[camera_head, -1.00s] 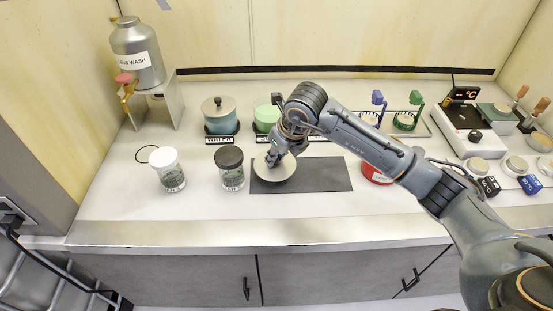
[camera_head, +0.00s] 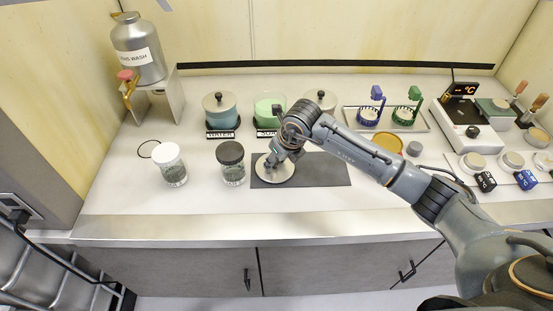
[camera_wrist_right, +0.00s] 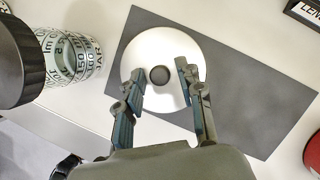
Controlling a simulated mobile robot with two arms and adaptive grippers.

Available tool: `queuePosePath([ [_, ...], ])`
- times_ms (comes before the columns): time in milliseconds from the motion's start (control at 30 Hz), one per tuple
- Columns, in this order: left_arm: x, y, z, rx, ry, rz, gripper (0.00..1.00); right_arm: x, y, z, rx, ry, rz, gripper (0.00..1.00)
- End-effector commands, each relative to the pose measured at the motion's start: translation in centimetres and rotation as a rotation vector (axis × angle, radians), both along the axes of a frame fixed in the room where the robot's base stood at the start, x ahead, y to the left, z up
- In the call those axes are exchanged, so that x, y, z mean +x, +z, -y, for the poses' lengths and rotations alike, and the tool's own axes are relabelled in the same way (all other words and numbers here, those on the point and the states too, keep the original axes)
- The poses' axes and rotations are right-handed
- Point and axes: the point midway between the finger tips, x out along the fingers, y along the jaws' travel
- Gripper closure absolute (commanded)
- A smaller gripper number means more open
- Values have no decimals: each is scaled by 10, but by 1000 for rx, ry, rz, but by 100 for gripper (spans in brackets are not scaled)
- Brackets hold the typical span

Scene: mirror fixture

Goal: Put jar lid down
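The jar lid (camera_head: 282,177) is a pale round disc lying on the dark grey mat (camera_head: 325,170). In the right wrist view the lid (camera_wrist_right: 160,45) has a small dark knob (camera_wrist_right: 160,75) at its middle. My right gripper (camera_wrist_right: 160,88) is over the lid, its fingers apart on either side of the knob with gaps showing. In the head view the right gripper (camera_head: 271,163) covers part of the lid. A glass jar with green contents (camera_head: 268,112) stands open behind the mat. My left gripper is not in view.
A black-lidded jar (camera_head: 231,163) and a white-lidded jar (camera_head: 171,166) stand left of the mat. Lidded pots (camera_head: 220,112) stand behind. An orange dish (camera_head: 388,147) is to the right. A red object (camera_wrist_right: 313,150) shows at the wrist view's edge. The mat's right half is clear.

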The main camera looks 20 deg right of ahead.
Motion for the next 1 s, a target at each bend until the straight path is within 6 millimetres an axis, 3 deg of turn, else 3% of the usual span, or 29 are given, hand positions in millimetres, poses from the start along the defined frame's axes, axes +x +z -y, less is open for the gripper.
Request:
queuePosePath([
  [433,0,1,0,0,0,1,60,-1,9,1,1,0,3,56],
  [800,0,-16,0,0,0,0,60,-28,79,13,0,0,5,56],
  [1000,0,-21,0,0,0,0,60,-39,106,17,1,0,3,56],
])
